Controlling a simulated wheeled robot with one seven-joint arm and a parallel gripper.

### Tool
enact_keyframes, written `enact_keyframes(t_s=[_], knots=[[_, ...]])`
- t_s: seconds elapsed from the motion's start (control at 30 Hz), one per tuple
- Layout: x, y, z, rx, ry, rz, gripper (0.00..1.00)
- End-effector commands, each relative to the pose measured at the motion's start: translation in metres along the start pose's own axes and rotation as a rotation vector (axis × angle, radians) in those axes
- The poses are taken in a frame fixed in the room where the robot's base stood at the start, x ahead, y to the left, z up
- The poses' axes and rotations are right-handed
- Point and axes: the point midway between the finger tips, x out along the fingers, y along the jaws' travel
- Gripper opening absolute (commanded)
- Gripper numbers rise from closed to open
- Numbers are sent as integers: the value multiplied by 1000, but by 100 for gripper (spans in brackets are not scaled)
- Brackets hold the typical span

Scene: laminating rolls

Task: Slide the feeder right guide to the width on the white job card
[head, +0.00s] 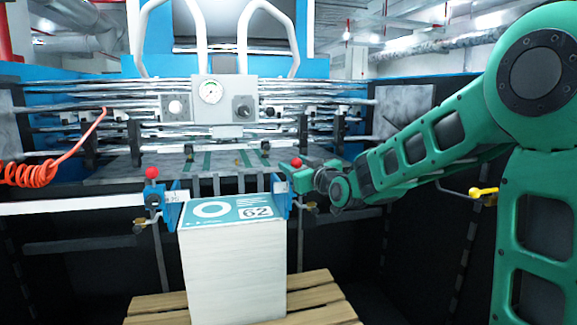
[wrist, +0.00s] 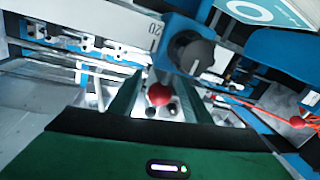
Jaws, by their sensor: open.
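The feeder right guide (head: 281,196) is a blue upright plate with a red ball knob (head: 297,162), at the right edge of the paper stack. My gripper (head: 303,172) is open at this knob, reaching in from the right. In the wrist view the red knob (wrist: 158,94) shows just ahead of the green gripper body, centred; I cannot tell whether the fingers touch it. A scale marked 20 (wrist: 152,34) shows beside a dark round knob. A teal sheet (head: 210,210) on the stack has a white patch reading 62 (head: 257,212); no separate white job card is clear.
The left guide (head: 172,200) with its own red knob (head: 152,172) stands at the stack's left edge. The white paper stack (head: 235,270) rests on a wooden pallet (head: 315,297). Rollers and a gauge panel (head: 222,98) are behind. An orange coiled hose (head: 40,172) hangs left.

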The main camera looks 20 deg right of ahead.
Motion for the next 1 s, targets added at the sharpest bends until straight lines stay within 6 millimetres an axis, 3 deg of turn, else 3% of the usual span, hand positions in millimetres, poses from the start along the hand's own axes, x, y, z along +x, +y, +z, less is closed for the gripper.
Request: enact_keyframes(t_s=[0.2, 0.57, 0.77, 1.0], knots=[[22, 0, 0, 0, 0, 0, 44], [27, 0, 0, 0, 0, 0, 44], [27, 0, 0, 0, 0, 0, 1], [28, -4, -1, 0, 1, -6, 0]])
